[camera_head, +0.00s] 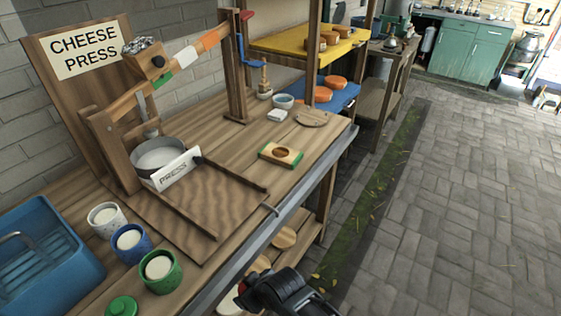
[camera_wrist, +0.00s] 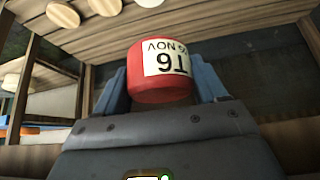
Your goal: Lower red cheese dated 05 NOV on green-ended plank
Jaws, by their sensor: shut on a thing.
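A red cheese (camera_wrist: 160,72) is between the two blue fingers of my gripper (camera_wrist: 163,88) in the wrist view. My gripper is shut on it. Its white label shows upside down, with "T6" and a date ending in "NOV"; the day's digits are hard to read. In the head view my gripper (camera_head: 245,287) is at the bottom, below and in front of the bench edge, and the cheese is barely visible there. A small wooden piece with green ends (camera_head: 280,154) and a round dark hollow lies on the bench, well above and apart from my gripper.
The cheese press (camera_head: 160,157) stands on the bench, with white, blue and green cups (camera_head: 160,272) in front. Pale round pieces (camera_head: 284,237) sit on the lower shelf beside my gripper. Yellow (camera_head: 280,42) and blue (camera_head: 345,97) shelves hold orange cheeses at the back. The paved floor at right is clear.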

